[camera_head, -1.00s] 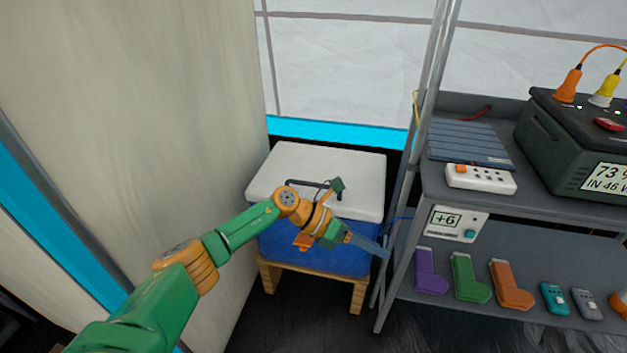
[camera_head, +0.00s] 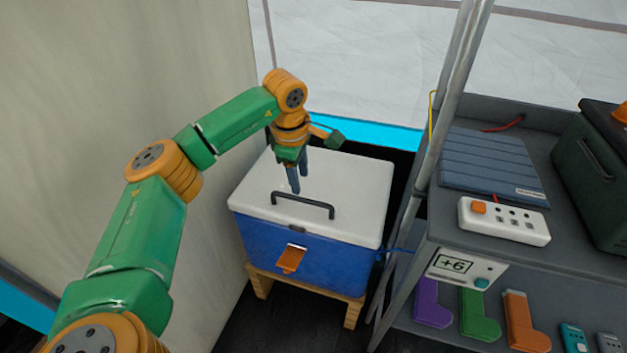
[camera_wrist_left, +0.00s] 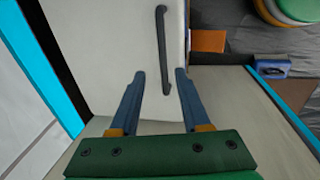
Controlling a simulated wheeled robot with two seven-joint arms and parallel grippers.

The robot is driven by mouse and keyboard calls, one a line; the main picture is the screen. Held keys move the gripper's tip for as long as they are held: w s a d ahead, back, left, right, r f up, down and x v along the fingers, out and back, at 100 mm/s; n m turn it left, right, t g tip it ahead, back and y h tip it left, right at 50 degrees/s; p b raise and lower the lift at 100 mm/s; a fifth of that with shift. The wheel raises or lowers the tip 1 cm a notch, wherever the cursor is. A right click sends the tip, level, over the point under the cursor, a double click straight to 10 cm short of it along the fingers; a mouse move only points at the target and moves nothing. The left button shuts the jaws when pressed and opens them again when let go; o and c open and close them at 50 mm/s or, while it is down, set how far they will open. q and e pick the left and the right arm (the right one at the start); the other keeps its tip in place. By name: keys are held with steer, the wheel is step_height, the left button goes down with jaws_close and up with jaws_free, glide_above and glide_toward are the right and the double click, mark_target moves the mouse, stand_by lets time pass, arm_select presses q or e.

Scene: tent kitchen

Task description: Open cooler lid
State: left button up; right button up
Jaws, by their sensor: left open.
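The cooler (camera_head: 285,258) has a blue body and a white lid (camera_head: 345,190), which is shut. A black bar handle (camera_head: 303,204) lies on the lid near its front edge. An orange latch (camera_head: 291,259) shows on the cooler's front and also in the left wrist view (camera_wrist_left: 208,41). My left gripper (camera_head: 297,188) is open and points down above the lid, just behind the handle. In the left wrist view my left gripper (camera_wrist_left: 158,82) has its blue fingers apart, with the handle (camera_wrist_left: 163,48) ahead, reaching between the fingertips. I cannot tell whether the fingers touch anything. My right gripper is out of view.
The cooler stands on a wooden stand (camera_head: 352,312). A metal shelf (camera_head: 430,215) with a power strip (camera_head: 503,221) and a +6 display box (camera_head: 466,268) is close on the right. A pale wall panel (camera_head: 120,80) stands on the left.

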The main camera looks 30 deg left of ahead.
mark_target(302, 198)
arm_select(q)
steer(key=f, duration=0.2)
steer(key=f+b, duration=0.1)
steer(key=f, duration=0.3)
steer(key=shift+w+a+f, duration=0.15)
steer(key=shift+w+f, duration=0.05)
steer(key=shift+w, duration=0.1)
jaws_close()
stand_by(0.9)
